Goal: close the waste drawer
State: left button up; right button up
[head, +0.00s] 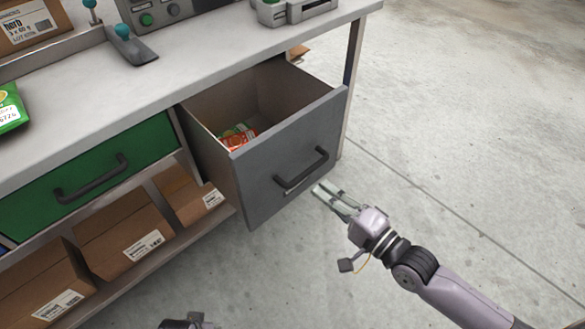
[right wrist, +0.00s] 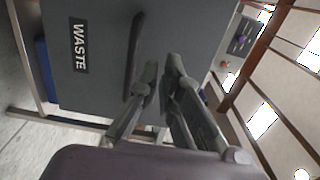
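The grey waste drawer (head: 285,170) stands pulled well out from under the bench in the head view. Its dark bar handle (head: 301,171) is on the front. In the right wrist view the drawer front (right wrist: 95,85) carries a WASTE label (right wrist: 79,46), and the handle (right wrist: 134,57) lies left of my fingers. Red and green packets (head: 238,137) lie inside the drawer. My right gripper (head: 327,192) is in front of the drawer, low and right of the handle. Its fingers (right wrist: 162,78) look nearly together, with nothing between them.
The bench top (head: 170,85) is above the drawer. A closed green drawer (head: 90,180) is to its left. Cardboard boxes (head: 125,235) stand on the shelf below. The concrete floor (head: 460,120) at right is clear.

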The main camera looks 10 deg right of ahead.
aim_at(285, 161)
pick_arm(q)
jog(key=r, duration=0.1)
jog(key=w+r+b, duration=0.1)
jog(key=r, duration=0.1)
jog(key=shift+r, duration=0.25)
pick_arm(e)
jog(key=x, duration=1)
grip_shut()
jog(key=shift+w, duration=0.15)
jog(key=shift+w+a, duration=0.15)
jog(key=shift+a, duration=0.05)
pick_arm(q)
notch_tip(285, 161, up, 12)
jog(key=s+t+b, duration=0.1)
jog(key=b, duration=0.3)
jog(key=w+d+r+t+h+b, duration=0.1)
jog(key=w+d+t+b, duration=0.1)
jog(key=w, duration=0.5)
jog(key=shift+d+t+b, duration=0.15)
jog(key=shift+t+b, duration=0.4)
jog(key=shift+t, duration=0.65)
pick_arm(e)
jog(key=x, duration=2.2)
jog(key=shift+w+r, duration=0.2)
